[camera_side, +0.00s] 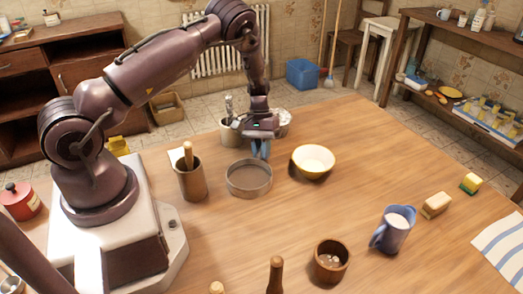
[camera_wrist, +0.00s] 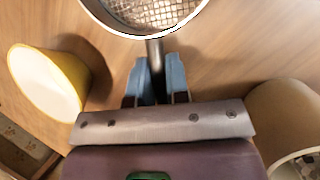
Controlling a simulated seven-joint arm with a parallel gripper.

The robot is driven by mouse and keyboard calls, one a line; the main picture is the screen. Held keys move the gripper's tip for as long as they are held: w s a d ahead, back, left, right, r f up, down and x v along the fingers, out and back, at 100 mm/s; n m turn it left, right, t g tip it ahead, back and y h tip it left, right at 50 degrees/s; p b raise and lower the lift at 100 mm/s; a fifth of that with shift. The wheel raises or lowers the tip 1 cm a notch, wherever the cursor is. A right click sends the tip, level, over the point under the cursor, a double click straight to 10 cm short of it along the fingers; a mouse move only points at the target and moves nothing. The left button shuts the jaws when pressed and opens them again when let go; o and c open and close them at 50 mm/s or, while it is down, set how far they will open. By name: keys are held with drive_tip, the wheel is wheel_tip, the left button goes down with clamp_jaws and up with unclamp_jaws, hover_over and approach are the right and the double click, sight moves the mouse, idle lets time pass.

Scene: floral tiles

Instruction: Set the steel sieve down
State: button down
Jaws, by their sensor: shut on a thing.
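The steel sieve (camera_side: 249,180) is round with a metal rim and stands level at the middle of the wooden table, at or very near its surface; I cannot tell whether it touches. In the wrist view its mesh bowl (camera_wrist: 148,14) is at the top, with its handle pointing towards me. My gripper (camera_side: 261,153) is just behind the sieve, pointing down. Its blue fingers (camera_wrist: 160,68) are shut on the sieve's handle (camera_wrist: 155,54). The far end of the handle is hidden between the fingers.
A yellow bowl (camera_side: 313,161) stands close on the right, and a wooden mortar with pestle (camera_side: 191,180) on the left. Pots (camera_side: 230,134) stand behind my gripper. A wooden cup (camera_side: 331,261) and blue mug (camera_side: 392,229) are nearer the front. The table (camera_side: 255,225) before the sieve is clear.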

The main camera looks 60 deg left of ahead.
drive_tip(key=c, duration=1.4)
unclamp_jaws()
drive_tip(key=shift+f, duration=0.1)
